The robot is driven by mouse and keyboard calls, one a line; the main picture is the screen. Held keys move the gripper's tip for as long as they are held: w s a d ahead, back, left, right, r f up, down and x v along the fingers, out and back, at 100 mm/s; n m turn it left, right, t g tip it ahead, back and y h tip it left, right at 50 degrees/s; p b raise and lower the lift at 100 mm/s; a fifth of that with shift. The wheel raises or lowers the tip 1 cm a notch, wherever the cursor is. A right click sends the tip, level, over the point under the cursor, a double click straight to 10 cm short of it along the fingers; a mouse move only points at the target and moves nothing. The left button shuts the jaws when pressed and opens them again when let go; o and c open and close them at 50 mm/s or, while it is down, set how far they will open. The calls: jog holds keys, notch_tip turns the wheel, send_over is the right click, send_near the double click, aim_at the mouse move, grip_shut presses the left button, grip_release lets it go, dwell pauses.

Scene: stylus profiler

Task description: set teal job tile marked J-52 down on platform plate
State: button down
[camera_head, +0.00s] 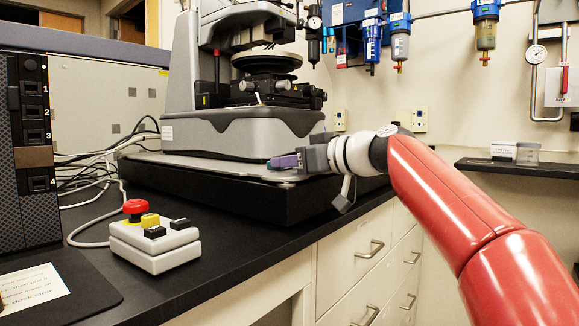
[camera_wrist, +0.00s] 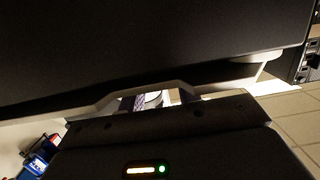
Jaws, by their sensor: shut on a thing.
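My gripper (camera_head: 276,162) is at the front of the profiler, low over the front right part of the pale platform plate (camera_head: 205,166). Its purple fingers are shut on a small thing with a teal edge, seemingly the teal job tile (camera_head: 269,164). The J-52 mark cannot be read. Whether the tile touches the plate cannot be told. In the wrist view the purple fingers (camera_wrist: 162,100) show only partly behind the gripper body, and the tile is not clear there.
The profiler's grey base (camera_head: 240,135) stands right behind my gripper. A black slab (camera_head: 240,193) lies under the plate. A control box with a red button (camera_head: 135,208) sits front left on the bench. A black instrument rack (camera_head: 32,130) stands at far left.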

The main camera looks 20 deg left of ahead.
jog(key=shift+f, duration=0.1)
jog(key=c, duration=1)
grip_release()
jog(key=b+v, duration=0.2)
jog(key=v, duration=1)
jog(key=shift+b, duration=0.35)
jog(key=shift+s, duration=0.1)
jog(key=s+d+f+m+h, duration=0.4)
jog(key=s+d+f, duration=0.3)
jog(key=f, duration=0.7)
jog(key=s+d+f+m+h, duration=0.5)
jog(key=s+f, duration=0.4)
jog(key=f, duration=0.5)
jog(key=s+d+f+m+h, duration=0.4)
jog(key=s+d+f+h, duration=0.2)
jog(key=f, duration=0.8)
jog(key=s+d, duration=0.2)
jog(key=d, duration=0.2)
jog(key=shift+s, duration=0.4)
